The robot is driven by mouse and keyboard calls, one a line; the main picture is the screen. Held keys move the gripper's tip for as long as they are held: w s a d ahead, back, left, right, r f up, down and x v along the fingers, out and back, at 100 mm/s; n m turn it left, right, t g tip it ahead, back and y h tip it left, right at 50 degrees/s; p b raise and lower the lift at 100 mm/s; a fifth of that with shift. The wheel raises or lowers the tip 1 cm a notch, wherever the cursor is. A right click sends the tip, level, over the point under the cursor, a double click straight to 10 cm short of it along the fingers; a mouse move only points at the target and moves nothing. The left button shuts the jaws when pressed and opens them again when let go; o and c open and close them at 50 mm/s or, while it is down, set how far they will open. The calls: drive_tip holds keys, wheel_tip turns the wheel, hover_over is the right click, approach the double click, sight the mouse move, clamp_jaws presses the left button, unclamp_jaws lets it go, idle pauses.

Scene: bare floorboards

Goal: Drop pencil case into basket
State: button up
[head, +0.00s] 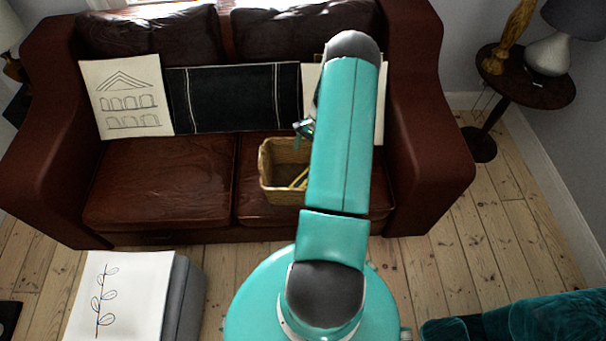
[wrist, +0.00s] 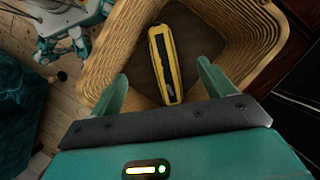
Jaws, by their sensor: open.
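The wicker basket (head: 270,177) stands on the right seat of the brown leather sofa, partly hidden behind my arm in the head view. The wrist view looks down into the basket (wrist: 122,45). A yellow and black pencil case (wrist: 165,65) lies on the basket's dark bottom, apart from the fingers. A yellow strip of it shows inside the basket in the head view (head: 299,178). My gripper (wrist: 163,88) is open and empty above the basket, its two teal fingers spread. In the head view the gripper is mostly hidden behind the arm.
The brown leather sofa (head: 160,180) holds cushions and drawn panels against its back. A grey box with a leaf drawing (head: 120,295) stands at the lower left. A round side table (head: 535,85) with a lamp is at right. Floorboards (head: 480,230) are clear beside the sofa.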

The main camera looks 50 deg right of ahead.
drive_tip(key=v, duration=1.3)
drive_tip(key=shift+d+r, duration=0.2)
drive_tip(key=shift+r, duration=0.2)
drive_tip(key=w+a+r+n+h, duration=0.2)
drive_tip(key=w+a+r+n, duration=0.25)
drive_tip(key=a+r, duration=0.75)
drive_tip(key=w+a+r+n+h, duration=0.25)
drive_tip(key=a+r+n, duration=0.25)
drive_tip(key=a+r, duration=0.75)
drive_tip(key=s+a+r+n+t, duration=0.2)
drive_tip(key=s+a+r+n, duration=0.2)
drive_tip(key=s+a, duration=0.3)
drive_tip(key=s+a+r+n+t, duration=0.3)
drive_tip(key=s+a, duration=0.4)
drive_tip(key=a, duration=0.8)
drive_tip(key=shift+r+n, duration=0.55)
drive_tip(key=shift+n, duration=0.6)
